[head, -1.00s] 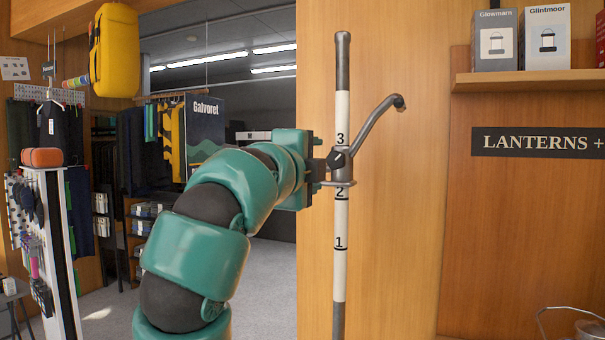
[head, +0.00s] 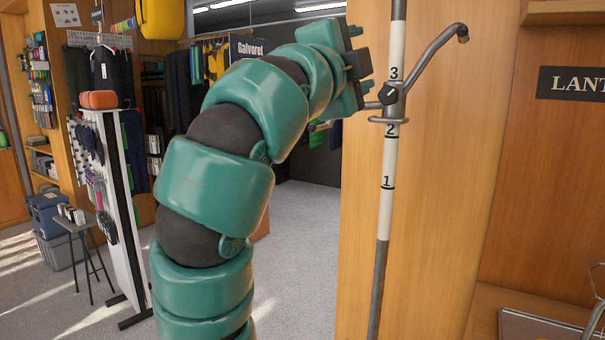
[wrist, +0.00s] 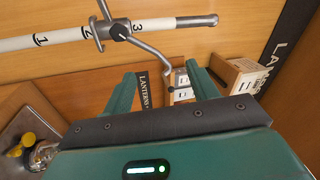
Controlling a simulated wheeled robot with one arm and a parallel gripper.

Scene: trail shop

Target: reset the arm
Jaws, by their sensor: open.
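My gripper (head: 352,68) is raised at the top middle of the head view, at the end of my teal arm. In the wrist view its two green fingers (wrist: 160,84) stand apart with nothing between them. A white measuring pole (head: 388,160) marked 1, 2, 3 stands just right of the gripper in the head view. The pole also shows in the wrist view (wrist: 60,37), ahead of the fingers and apart from them. Its grey clamp and bent side arm (head: 430,55) are near the 3 mark.
A wooden panel (head: 440,210) stands behind the pole. A shelf edge (head: 560,12) and a dark lantern sign (head: 575,84) are at the right. An accessory stand (head: 112,200) and a small table (head: 80,225) are at the left. Grey floor (head: 300,230) lies open between.

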